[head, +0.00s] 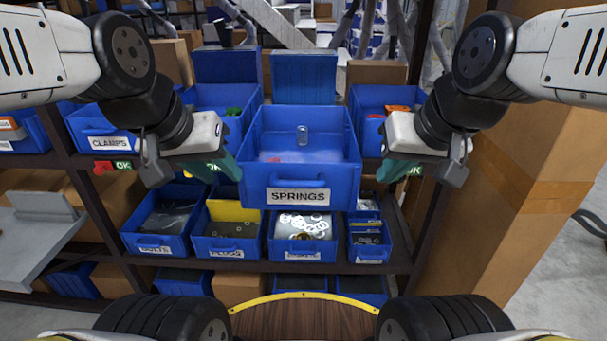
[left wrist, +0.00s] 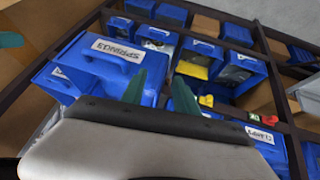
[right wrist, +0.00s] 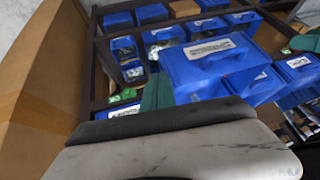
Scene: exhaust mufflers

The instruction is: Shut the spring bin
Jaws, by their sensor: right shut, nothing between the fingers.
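The spring bin (head: 299,172) is a blue bin labelled SPRINGS with a front handle, standing out from the shelf toward me in the head view. A small grey cylinder and a red item show inside. It also shows in the left wrist view (left wrist: 88,62) and the right wrist view (right wrist: 190,70). My left gripper (head: 226,167) is beside the bin's left side, with its green fingers (left wrist: 159,90) apart and nothing between them. My right gripper (head: 404,168) is off the bin's right side, its green fingers (right wrist: 157,92) together and empty.
The CLAMPS bin (head: 98,127) is on the shelf at left, and another blue bin (head: 383,98) is at right. Several open bins stand on the shelf below. Tall cardboard boxes (head: 510,150) stand at right. A round wooden top (head: 303,318) is in front.

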